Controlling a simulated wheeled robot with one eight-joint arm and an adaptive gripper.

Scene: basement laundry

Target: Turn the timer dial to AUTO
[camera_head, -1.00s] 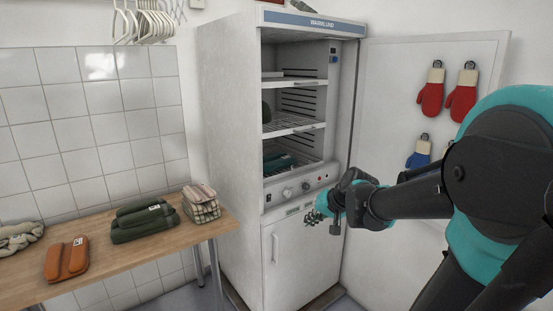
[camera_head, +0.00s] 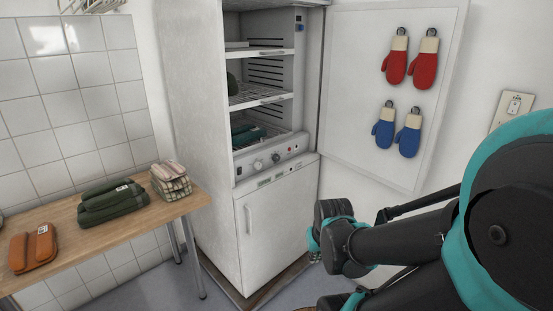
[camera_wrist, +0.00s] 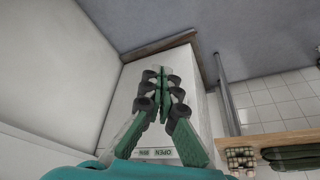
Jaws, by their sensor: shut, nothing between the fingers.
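The tall white drying cabinet has a control panel (camera_head: 268,162) below its open shelf compartment. The panel carries a pale knob (camera_head: 258,165) and a darker knob (camera_head: 276,158); their markings are too small to read, so I cannot tell which is the timer dial or where it points. My gripper (camera_head: 314,243) is low, to the right of and below the panel, apart from both knobs and partly hidden by my wrist. In the wrist view its green fingers (camera_wrist: 163,90) are together and empty, in front of the white lower door.
The upper door (camera_head: 350,110) stands open to the right, with red mittens (camera_head: 410,62) and blue mittens (camera_head: 397,131) hanging on it. The lower door (camera_head: 278,225) is shut. A wooden table (camera_head: 70,225) with folded bundles stands left. A wall switch (camera_head: 511,106) is at right.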

